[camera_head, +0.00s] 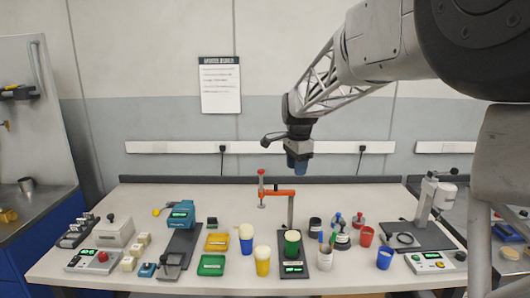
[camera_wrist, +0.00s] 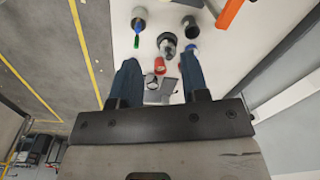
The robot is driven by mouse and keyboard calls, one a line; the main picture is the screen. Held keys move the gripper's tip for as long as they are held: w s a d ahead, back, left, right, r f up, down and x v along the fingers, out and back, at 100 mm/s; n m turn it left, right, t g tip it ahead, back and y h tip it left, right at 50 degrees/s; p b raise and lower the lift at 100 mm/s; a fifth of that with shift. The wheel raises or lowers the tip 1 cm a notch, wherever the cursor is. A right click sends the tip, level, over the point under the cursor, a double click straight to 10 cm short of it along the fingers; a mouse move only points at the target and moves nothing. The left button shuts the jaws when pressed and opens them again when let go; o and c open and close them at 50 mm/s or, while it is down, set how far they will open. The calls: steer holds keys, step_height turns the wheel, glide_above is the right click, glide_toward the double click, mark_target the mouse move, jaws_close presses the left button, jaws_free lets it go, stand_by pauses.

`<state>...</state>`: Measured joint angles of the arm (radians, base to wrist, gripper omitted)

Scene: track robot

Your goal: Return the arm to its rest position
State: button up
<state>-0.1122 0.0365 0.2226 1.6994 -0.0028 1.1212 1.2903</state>
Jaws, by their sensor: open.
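My gripper (camera_head: 297,168) hangs above the back part of the white table (camera_head: 130,200) in the head view, with its blue fingers pointing down. It is above and slightly right of the orange-armed stand (camera_head: 278,192) and apart from everything on the table. In the wrist view my gripper (camera_wrist: 158,75) shows two blue fingers spread apart with nothing held between them. My arm reaches in from the upper right of the head view.
Below are cups, including a yellow one (camera_head: 262,262) and a blue one (camera_head: 385,258), trays, and a teal device (camera_head: 181,215). A tall press (camera_head: 430,205) stands at the right. A wall with a power strip (camera_head: 180,147) is behind. The air around my gripper looks clear.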

steer(key=s+d+r+n+t, duration=0.1)
steer(key=s+d+n, duration=0.2)
steer(key=s, duration=0.9)
steer(key=s+d+n, duration=0.3)
steer(key=s+n, duration=0.1)
steer(key=s, duration=0.8)
steer(key=s+d+f+n, duration=0.1)
steer(key=s+f+n, duration=0.2)
steer(key=s, duration=0.7)
steer(key=s+d+f+n, duration=0.1)
steer(key=s+f+n, duration=0.2)
steer(key=s, duration=0.8)
steer(key=shift+s+d+f+t, duration=0.2)
steer(key=shift+d+f+t, duration=0.2)
steer(key=shift+f, duration=0.55)
